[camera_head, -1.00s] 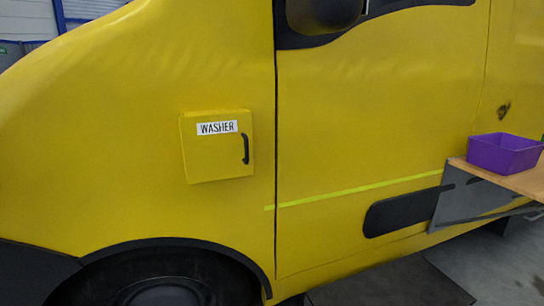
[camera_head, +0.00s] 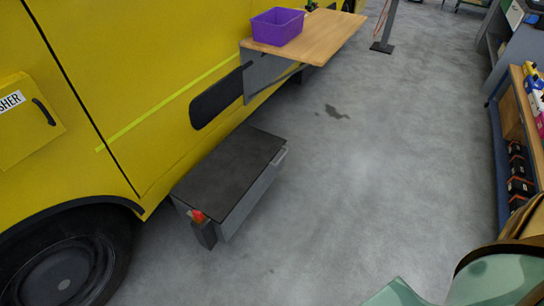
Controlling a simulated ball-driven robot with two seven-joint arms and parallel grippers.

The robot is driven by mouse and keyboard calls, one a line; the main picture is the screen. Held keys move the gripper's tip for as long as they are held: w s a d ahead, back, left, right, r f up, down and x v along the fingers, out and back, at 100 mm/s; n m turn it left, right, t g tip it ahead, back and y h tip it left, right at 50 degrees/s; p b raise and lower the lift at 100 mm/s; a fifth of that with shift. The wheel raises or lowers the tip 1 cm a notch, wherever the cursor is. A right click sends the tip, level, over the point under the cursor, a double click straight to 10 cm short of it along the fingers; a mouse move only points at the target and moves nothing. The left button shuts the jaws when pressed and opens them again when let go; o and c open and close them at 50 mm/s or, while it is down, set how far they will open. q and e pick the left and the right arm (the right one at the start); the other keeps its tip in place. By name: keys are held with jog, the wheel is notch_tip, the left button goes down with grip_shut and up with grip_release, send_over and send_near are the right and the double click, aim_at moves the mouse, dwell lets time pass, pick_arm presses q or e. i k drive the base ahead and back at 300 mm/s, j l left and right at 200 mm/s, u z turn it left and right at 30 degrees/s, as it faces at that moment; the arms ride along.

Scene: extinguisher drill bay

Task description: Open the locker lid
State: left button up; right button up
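A low grey locker (camera_head: 250,203) stands on the floor beside the yellow vehicle. Its dark flat lid (camera_head: 232,170) lies shut on top. A small pale handle (camera_head: 280,156) sits at the lid's right edge. A small red part (camera_head: 198,216) shows at the locker's near end, above a dark block (camera_head: 205,235). Neither of my grippers is in view.
The yellow vehicle (camera_head: 130,60) with its wheel (camera_head: 70,270) borders the locker on the left. A wooden shelf (camera_head: 325,35) with a purple bin (camera_head: 277,27) juts out beyond it. Grey floor (camera_head: 350,190) is clear right of the locker. Loaded shelving (camera_head: 515,130) stands far right.

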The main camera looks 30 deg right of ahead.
aim_at(216, 185)
jog(key=z, duration=0.8)
jog(key=i+l, duration=0.3)
jog(key=l, duration=0.15)
jog(key=i+l, duration=0.65)
jog(key=l, duration=0.2)
jog(key=i+l+u, duration=0.1)
jog(key=i+l, duration=0.5)
jog(key=l, duration=0.3)
jog(key=i+l, duration=0.3)
jog(key=l, duration=0.15)
